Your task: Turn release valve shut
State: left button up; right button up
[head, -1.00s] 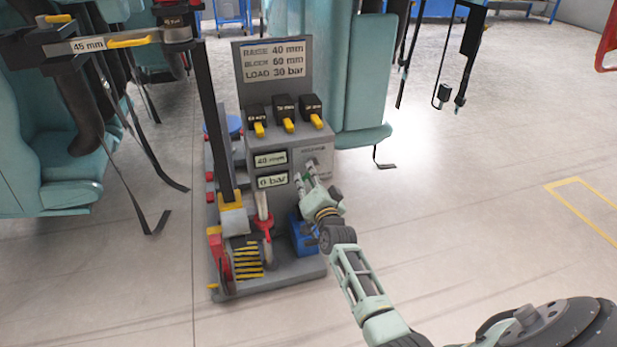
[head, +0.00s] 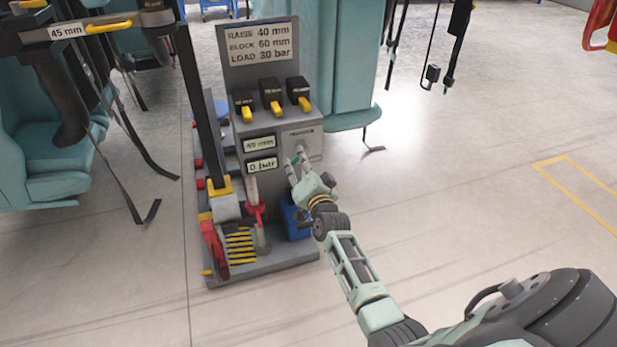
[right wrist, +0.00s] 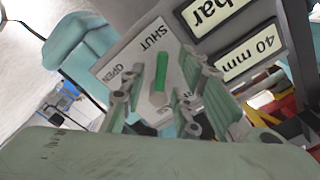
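The release valve has a green handle (right wrist: 162,72) on a pale plate (right wrist: 112,66) marked SHUT and OPEN in the right wrist view. In the head view its plate (head: 302,137) is on the right side of the grey pump stand's front. My right gripper (head: 295,161) is at this plate. In the right wrist view its fingers (right wrist: 160,98) are spread, with the green handle between them. I cannot tell whether either finger touches it. In the head view the fingers hide most of the handle. My left gripper is in neither view.
The grey stand (head: 292,258) carries displays reading 40 mm (head: 260,143) and 0 bar (head: 262,164), and several yellow-tipped levers.

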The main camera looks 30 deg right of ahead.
jog(key=v, duration=1)
jog(key=shift+s, duration=0.45)
jog(key=shift+d, duration=0.1)
